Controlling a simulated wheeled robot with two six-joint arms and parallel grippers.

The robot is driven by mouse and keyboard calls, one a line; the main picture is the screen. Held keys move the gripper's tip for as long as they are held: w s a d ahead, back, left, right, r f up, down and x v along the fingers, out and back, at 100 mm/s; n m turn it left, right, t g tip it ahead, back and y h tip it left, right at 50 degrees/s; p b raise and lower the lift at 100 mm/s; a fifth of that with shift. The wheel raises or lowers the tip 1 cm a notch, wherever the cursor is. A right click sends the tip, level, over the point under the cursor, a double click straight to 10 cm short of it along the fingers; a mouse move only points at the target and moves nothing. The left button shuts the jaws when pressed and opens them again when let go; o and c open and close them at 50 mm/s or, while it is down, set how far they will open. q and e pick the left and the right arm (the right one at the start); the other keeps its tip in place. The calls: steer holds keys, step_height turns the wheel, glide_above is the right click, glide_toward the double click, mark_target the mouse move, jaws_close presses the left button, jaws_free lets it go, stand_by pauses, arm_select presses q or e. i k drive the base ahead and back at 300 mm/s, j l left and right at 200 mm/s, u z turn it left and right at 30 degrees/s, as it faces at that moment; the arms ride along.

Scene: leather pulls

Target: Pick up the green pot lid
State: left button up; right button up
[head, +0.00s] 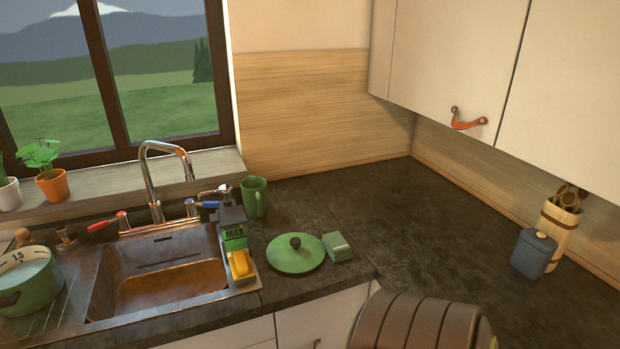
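The green pot lid (309,261) lies flat on the dark countertop, just right of the sink, with its dark round knob facing up. Nothing covers it. A green pot (32,290) stands on the drainboard at the far left, partly cut off by the frame edge. Neither of my grippers is in the head view.
A small green block (337,246) lies right beside the lid. A blue jar (533,253) and utensil holder (558,233) stand right. The counter between is clear.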

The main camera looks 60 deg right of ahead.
mark_target(291, 253)
steer(key=z, duration=1.85)
